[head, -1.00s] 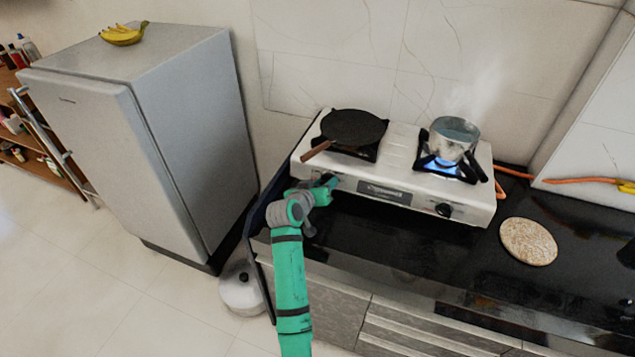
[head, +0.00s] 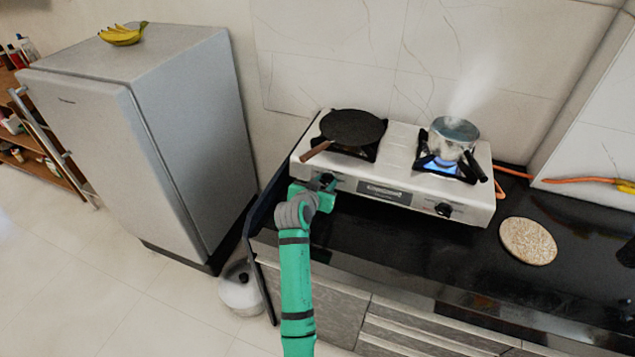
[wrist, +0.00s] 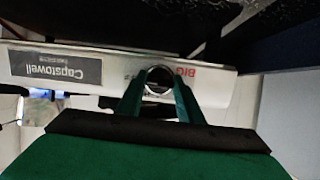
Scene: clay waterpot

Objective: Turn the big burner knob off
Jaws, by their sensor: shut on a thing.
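The big burner knob (wrist: 160,78) is the round knob beside the red "BIG" lettering in the wrist view. In the head view this knob (head: 329,180) is on the left of the stove's front panel, partly hidden by my gripper (head: 322,186). My gripper (wrist: 159,90) is shut on the knob, one finger on each side. The white stove (head: 403,143) has a dark pan (head: 352,127) with a wooden handle over its left burner. A steaming metal pot (head: 452,137) stands over the right burner, where a blue flame (head: 440,165) shows.
A second black knob (head: 444,209) is on the panel's right. A dark countertop (head: 400,230) lies in front, mostly clear, with a round board (head: 528,241) at right. A grey fridge (head: 150,130) stands at left. An orange hose (head: 560,181) runs behind.

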